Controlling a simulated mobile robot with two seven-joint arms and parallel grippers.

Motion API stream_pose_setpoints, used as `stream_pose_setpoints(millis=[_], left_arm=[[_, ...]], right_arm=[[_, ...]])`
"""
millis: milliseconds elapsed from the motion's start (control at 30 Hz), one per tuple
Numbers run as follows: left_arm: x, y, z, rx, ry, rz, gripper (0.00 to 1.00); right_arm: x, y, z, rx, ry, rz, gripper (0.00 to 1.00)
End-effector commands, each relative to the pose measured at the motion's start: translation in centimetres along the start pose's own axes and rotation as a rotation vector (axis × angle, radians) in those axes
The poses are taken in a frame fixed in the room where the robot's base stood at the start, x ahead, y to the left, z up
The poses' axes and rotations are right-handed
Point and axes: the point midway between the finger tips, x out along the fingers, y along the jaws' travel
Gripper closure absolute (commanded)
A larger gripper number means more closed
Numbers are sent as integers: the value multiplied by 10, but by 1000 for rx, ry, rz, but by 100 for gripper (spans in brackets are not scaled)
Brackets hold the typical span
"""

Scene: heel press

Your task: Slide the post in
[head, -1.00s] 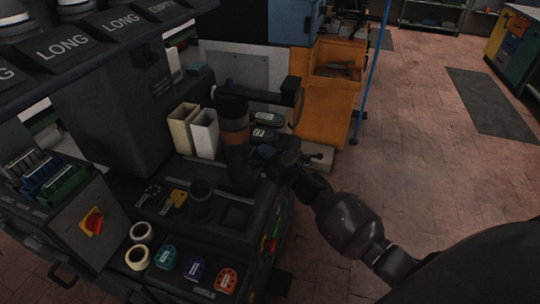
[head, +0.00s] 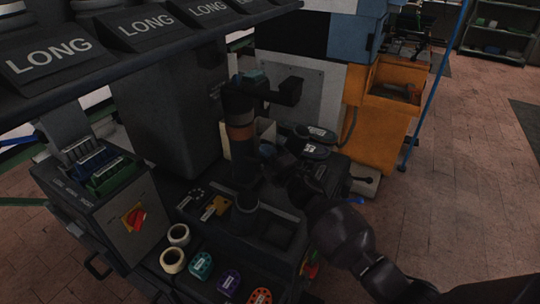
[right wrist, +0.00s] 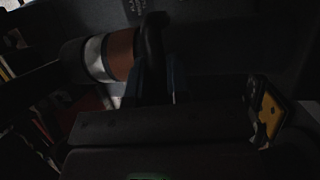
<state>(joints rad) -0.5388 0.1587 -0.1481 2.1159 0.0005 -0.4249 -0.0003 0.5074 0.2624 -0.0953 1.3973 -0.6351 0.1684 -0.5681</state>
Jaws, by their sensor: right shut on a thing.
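The post (head: 240,155) is a dark upright cylinder with an orange-brown band and a dark arm sticking out to the right near its top. In the head view its lower end shows just above and behind a short dark round socket (head: 246,204) on the bench; I cannot tell whether they touch. My right gripper (head: 284,181) is dark against the dark bench, to the right of the post, and is shut on it. In the dim right wrist view the post (right wrist: 121,54) shows its orange and silver bands beside the fingers (right wrist: 163,82). My left gripper is not in view.
An orange cabinet (head: 380,125) stands behind.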

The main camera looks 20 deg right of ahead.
Motion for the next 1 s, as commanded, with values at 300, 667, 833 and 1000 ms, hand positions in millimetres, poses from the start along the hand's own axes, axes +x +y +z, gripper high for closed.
stream_pose_setpoints(millis=[300,667,833,1000], left_arm=[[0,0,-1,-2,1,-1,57],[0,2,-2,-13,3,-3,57],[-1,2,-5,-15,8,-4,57],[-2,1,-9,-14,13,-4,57]], right_arm=[[2,2,-2,0,1,3,63],[-1,1,0,0,0,2,58],[-16,2,0,-1,-1,1,58],[-44,2,0,-1,-1,1,58]])
